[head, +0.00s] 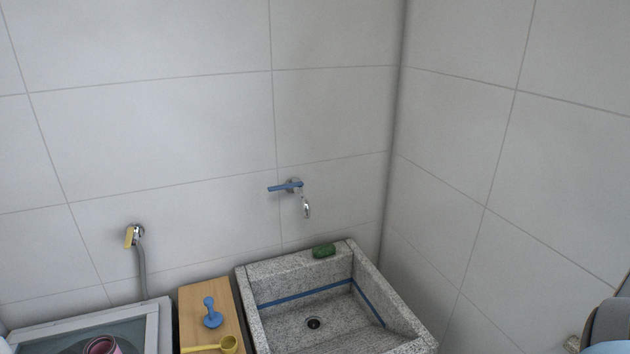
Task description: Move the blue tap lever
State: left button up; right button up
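The blue tap lever (282,187) sticks out to the left from the metal wall tap (294,186) above the stone sink. It lies nearly level, close to the tiled wall. The tap's silver spout (306,207) hangs down on the right side over the sink. Neither gripper can be made out in the head view. Part of my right arm shows at the lower right corner, well away from the lever.
The speckled stone sink (246,300) stands in the corner with a green soap-like block (323,250) on its back rim. Left of it, a wooden board (190,303) carries a blue knobbed tool (212,314) and a yellow scoop (229,344). A yellow-handled tap (129,236) is further left.

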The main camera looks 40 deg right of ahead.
aim_at(291, 185)
jog(key=z, duration=1.05)
